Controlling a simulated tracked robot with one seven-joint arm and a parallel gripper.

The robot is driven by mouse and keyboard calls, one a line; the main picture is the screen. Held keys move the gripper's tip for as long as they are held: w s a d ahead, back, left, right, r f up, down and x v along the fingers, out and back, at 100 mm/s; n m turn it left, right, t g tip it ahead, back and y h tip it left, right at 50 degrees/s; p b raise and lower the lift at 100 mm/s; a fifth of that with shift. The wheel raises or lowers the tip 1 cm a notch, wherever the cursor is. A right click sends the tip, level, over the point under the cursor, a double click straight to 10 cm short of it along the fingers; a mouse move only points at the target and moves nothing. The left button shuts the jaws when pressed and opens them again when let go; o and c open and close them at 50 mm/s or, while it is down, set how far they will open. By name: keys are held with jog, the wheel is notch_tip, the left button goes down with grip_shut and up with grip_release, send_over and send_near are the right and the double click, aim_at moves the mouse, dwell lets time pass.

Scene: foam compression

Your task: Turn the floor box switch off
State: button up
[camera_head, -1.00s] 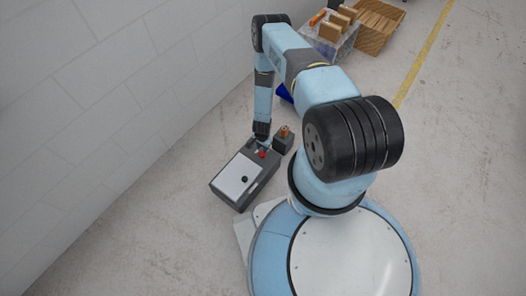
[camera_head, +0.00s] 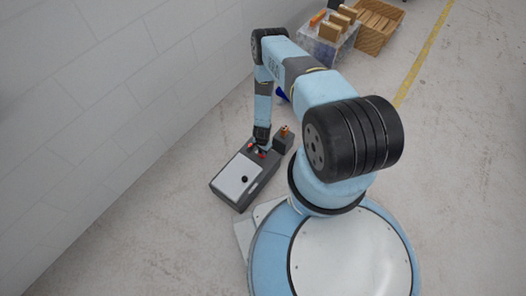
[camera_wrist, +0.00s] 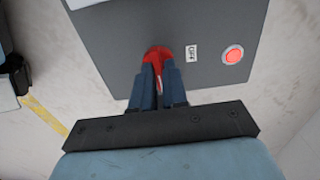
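The grey floor box (camera_head: 250,175) with a pale top panel lies on the floor left of my base. Its red switch (camera_wrist: 157,53) shows in the wrist view, with a white OFF label (camera_wrist: 191,53) just to its right. A round red button or lamp (camera_wrist: 233,54) sits further right on the same face. My gripper (camera_wrist: 158,72) is at the red switch, its two blue fingers close together with a thin red part between them. The fingertips hide part of the switch. In the head view my gripper (camera_head: 262,143) is over the box's far end.
A small dark box (camera_head: 283,143) with an orange top stands beside the far end. A white wall (camera_head: 110,90) runs along the left. Crates with cartons (camera_head: 327,40) stand at the back. The floor at right is clear.

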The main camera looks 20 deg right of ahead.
grip_shut()
jog(key=shift+w+n, duration=0.1)
jog(key=shift+n, duration=0.2)
jog(key=n, duration=0.2)
jog(key=shift+n, duration=0.3)
jog(key=n, duration=0.5)
jog(key=shift+a+n, duration=0.1)
jog(key=shift+n, duration=0.2)
jog(key=n, duration=0.4)
jog(key=shift+w+r, duration=0.1)
jog(key=n, duration=0.5)
